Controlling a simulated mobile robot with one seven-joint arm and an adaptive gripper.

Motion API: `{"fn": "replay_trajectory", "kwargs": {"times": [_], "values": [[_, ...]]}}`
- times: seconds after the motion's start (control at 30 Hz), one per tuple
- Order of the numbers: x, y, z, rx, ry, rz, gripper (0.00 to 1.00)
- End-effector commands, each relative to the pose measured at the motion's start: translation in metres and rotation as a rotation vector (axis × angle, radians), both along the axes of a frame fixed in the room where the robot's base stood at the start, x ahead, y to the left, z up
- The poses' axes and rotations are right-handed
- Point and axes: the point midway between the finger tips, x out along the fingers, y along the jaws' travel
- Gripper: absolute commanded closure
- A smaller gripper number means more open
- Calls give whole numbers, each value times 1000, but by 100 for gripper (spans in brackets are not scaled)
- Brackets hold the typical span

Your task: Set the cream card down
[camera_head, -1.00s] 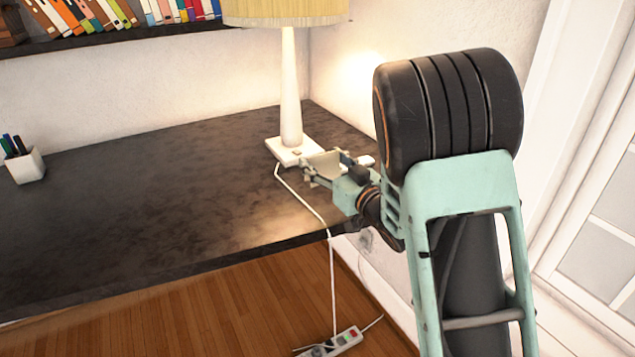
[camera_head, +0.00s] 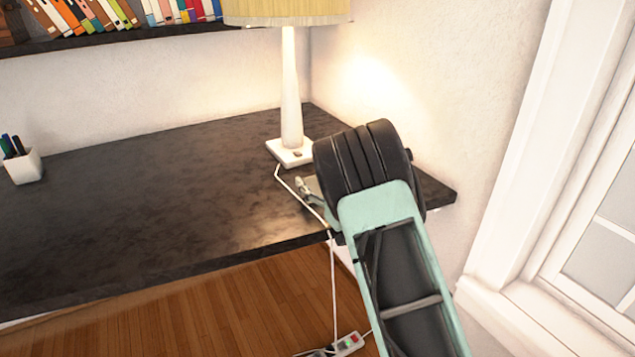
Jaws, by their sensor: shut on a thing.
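My gripper (camera_head: 303,188) is low over the right part of the dark desk, just in front of the lamp base. Only its tip shows to the left of my arm; the rest is hidden behind my black and mint-green arm links. It is shut on the cream card (camera_head: 314,184), of which only a small pale sliver shows beside the fingers. I cannot tell whether the card touches the desk top.
The dark desk (camera_head: 150,210) is mostly bare on the left and middle. A white lamp (camera_head: 291,90) stands behind my gripper, and its cord (camera_head: 298,195) runs past the fingers to a power strip (camera_head: 345,344). A pen cup (camera_head: 24,166) stands far left.

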Motion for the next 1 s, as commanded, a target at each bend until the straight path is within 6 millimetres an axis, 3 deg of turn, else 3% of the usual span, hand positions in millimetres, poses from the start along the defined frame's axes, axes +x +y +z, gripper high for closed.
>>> {"fn": "replay_trajectory", "kwargs": {"times": [0.23,0.27,0.4,0.8,1.0], "values": [[0,0,-4,1,1,0,50],[0,0,-3,1,1,0,38],[0,0,-2,0,0,0,23],[0,0,4,-1,-1,1,23],[-27,-20,2,2,3,-3,23]]}}
